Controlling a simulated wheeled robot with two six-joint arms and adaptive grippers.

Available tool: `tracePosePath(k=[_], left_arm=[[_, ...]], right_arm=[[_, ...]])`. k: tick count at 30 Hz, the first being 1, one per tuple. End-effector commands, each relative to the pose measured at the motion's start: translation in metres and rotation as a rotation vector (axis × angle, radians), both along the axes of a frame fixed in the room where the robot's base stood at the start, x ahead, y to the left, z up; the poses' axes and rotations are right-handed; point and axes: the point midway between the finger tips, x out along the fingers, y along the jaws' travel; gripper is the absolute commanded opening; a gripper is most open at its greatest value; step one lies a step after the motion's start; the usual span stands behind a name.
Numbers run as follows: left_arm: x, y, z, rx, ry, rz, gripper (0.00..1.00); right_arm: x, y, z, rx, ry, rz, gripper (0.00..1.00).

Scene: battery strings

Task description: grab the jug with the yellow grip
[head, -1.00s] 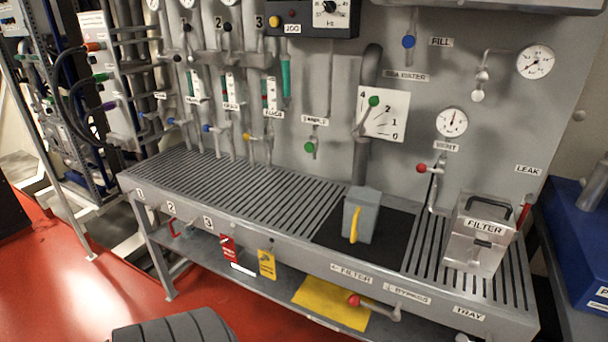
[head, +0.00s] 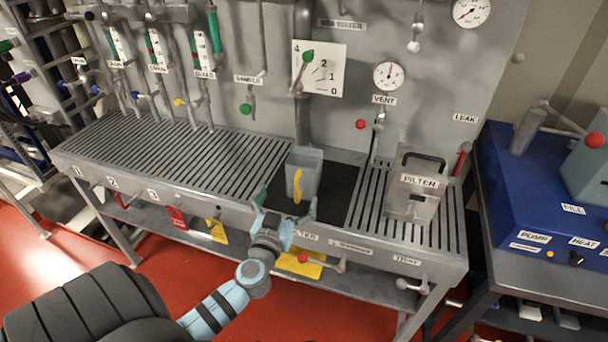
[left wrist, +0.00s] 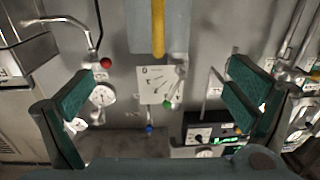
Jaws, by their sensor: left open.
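The grey jug (head: 309,170) with the yellow grip (head: 298,186) stands upright on the dark panel of the slatted bench, its grip facing me. In the left wrist view the jug (left wrist: 178,30) and its yellow grip (left wrist: 158,30) show at the top middle, cut off by the edge. My left gripper (head: 286,204) is open and empty just in front of the jug, its fingers spread to either side of the grip. In the left wrist view my left gripper (left wrist: 163,98) has both green-padded fingers wide apart, with nothing between them. My right gripper is not in view.
A metal filter box (head: 415,190) stands on the bench right of the jug. A valve with a green knob (head: 308,56) and its dial plate are behind the jug. A blue unit (head: 540,190) is at the right. The slatted bench top (head: 190,150) left of the jug is clear.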

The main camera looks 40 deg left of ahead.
Motion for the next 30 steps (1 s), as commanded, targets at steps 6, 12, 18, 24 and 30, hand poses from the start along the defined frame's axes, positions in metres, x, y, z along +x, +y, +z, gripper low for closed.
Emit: tracePosePath(k=[6,12,18,24,30], left_arm=[[0.051,0.02,0.001,0.0,0.002,0.0,0.98],[0.078,0.031,-0.001,-0.002,0.004,0.0,0.98],[0.108,0.042,-0.003,-0.002,0.004,-0.002,0.98],[0.109,0.043,-0.004,-0.002,0.005,-0.002,0.98],[0.109,0.043,-0.003,-0.002,0.005,-0.002,0.66]], right_arm=[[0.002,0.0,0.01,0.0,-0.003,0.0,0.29],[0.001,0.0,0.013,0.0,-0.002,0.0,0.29],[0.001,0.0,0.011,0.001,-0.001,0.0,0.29],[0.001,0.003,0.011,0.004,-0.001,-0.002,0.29],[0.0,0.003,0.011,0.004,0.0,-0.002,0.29]])
